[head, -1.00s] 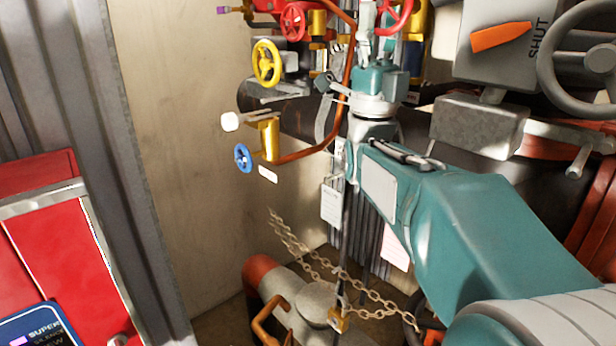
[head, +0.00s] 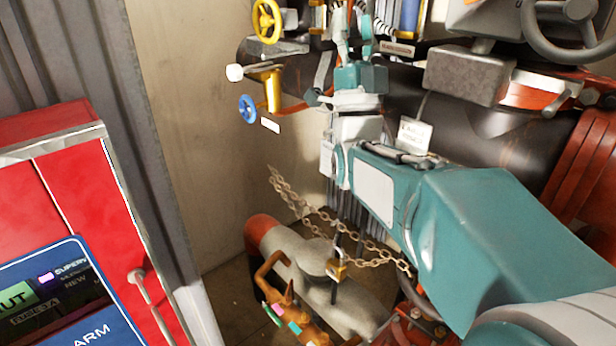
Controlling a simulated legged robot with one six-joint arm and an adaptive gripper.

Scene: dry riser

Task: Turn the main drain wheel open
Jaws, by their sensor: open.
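No label in the head view tells me which wheel is the main drain. A yellow handwheel (head: 267,20) is at the upper left of the pipework. A small blue handwheel (head: 248,108) sits below it, beside a brass valve body (head: 268,88). A large grey handwheel (head: 570,25) is at the top right, cut off by the frame edge. My gripper (head: 352,22) points up at the top edge, to the right of the yellow wheel and apart from it. Its jaws are open and small in the picture, with pipework close behind them. My arm hides part of the piping.
A red cabinet (head: 75,185) with a blue alarm panel (head: 60,300) stands at the left. A chain (head: 330,225) with a padlock (head: 338,268) hangs above a grey floor pipe (head: 355,300). A dark horizontal pipe (head: 470,120) runs behind my arm. Bare wall is at centre left.

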